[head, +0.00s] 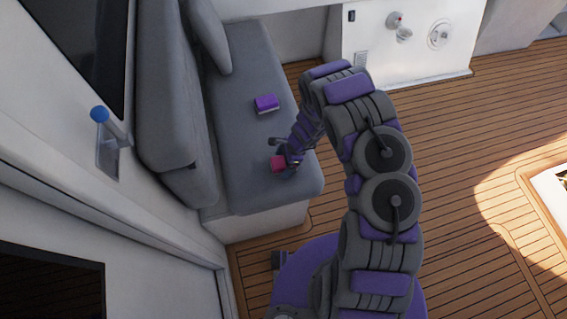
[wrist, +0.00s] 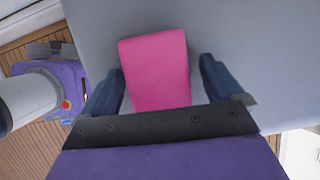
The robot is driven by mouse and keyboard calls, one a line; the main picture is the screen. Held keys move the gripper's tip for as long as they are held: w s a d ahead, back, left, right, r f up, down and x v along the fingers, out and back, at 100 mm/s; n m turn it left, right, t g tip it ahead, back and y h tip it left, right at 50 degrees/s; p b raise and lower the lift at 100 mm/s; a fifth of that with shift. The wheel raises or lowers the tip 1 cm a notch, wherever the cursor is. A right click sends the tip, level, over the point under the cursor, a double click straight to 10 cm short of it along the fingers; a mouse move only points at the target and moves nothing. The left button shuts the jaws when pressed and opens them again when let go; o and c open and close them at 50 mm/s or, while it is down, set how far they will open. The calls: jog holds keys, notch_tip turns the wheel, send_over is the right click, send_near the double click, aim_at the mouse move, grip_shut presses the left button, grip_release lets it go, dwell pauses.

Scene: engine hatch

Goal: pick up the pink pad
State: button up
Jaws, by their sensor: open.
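The pink pad (wrist: 156,68) lies on the grey seat cushion. In the wrist view it lies between the two dark fingers of my gripper (wrist: 161,82), with a gap on each side, narrower on the left. The fingers are open, and the pad reaches beyond their tips. Its near end is hidden behind the gripper's dark bar. In the head view the pad (head: 278,163) shows near the front of the bench seat, with my gripper (head: 284,160) over it. Part of the pad is hidden there.
A purple box-like object (head: 266,103) lies farther back on the grey bench seat (head: 252,65). The backrest (head: 170,90) rises along the left. The wooden floor (head: 460,130) is open to the right.

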aim_at(279, 162)
jog(key=shift+f, duration=0.1)
jog(key=shift+c, duration=0.3)
jog(key=c, duration=1)
jog(key=shift+r, duration=0.2)
notch_tip(279, 162, up, 4)
jog(key=shift+r+p, duration=0.2)
jog(key=shift+p, duration=0.35)
jog(key=s+d, duration=0.1)
jog(key=s, duration=0.2)
jog(key=s+d+b, duration=0.1)
jog(key=s+d, duration=0.1)
jog(key=s, duration=0.2)
jog(key=s+d, duration=0.1)
jog(key=s, duration=0.3)
jog(key=shift+d+r, duration=0.1)
jog(key=shift+d, duration=0.1)
jog(key=shift+s+d+r+b, duration=0.1)
jog(key=shift+s+d+b, duration=0.15)
jog(key=shift+s, duration=0.4)
jog(key=shift+s+d+r+b, duration=0.1)
jog(key=shift+s+d+b, duration=0.15)
jog(key=shift+s, duration=0.35)
jog(key=shift+s+d+r+b, duration=0.15)
jog(key=shift+s+d, duration=0.15)
jog(key=shift+s, duration=0.35)
jog(key=shift+f, duration=0.1)
